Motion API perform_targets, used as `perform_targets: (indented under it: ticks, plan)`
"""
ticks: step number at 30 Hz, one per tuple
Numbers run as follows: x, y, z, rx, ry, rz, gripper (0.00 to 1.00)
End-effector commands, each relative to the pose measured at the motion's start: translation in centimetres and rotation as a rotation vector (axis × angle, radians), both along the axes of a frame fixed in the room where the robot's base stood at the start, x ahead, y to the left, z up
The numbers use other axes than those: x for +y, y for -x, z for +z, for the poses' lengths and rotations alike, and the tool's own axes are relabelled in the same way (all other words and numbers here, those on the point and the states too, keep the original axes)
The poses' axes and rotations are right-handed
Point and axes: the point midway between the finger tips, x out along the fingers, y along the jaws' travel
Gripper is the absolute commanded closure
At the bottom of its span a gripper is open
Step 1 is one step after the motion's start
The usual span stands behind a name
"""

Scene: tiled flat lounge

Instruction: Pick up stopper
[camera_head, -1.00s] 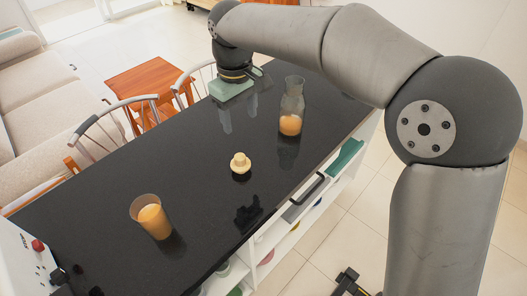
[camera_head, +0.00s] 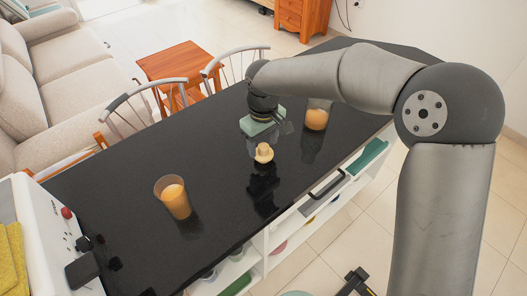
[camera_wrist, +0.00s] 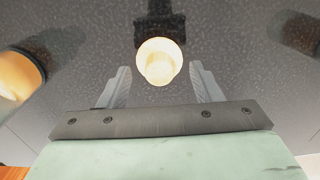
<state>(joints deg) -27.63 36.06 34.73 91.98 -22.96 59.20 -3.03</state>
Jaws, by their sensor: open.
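The stopper (camera_head: 264,153) is a small cream-coloured piece with a round knob on top, standing on the black counter (camera_head: 140,165). In the wrist view the stopper (camera_wrist: 158,62) lies between and just beyond the tips of my gripper's two fingers. My gripper (camera_wrist: 159,80) is open and empty, with pale fingers spread to either side. In the head view my gripper (camera_head: 266,140) is right behind the stopper, above the counter. Whether a finger touches the stopper cannot be told.
A carafe with orange liquid (camera_head: 316,117) stands right of my gripper, partly hidden by my arm. Chairs (camera_head: 140,105) line the counter's far-left side. The counter between glass and stopper is clear.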

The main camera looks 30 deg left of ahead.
Motion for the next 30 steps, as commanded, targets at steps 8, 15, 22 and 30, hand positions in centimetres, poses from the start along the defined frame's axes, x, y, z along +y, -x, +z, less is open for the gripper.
perform_targets:
  ticks: [8, 15, 22, 30]
  plan:
    - [-0.1, 0.0, -3.5, 0.002, 0.002, 0.001, 0.41]
    - [-0.1, 0.0, -3.8, 0.0, 0.001, 0.001, 0.41]
    - [-0.1, 0.0, -3.8, 0.0, 0.001, 0.001, 0.7]
    - [-0.1, 0.0, -3.6, 0.0, 0.0, 0.0, 0.7]
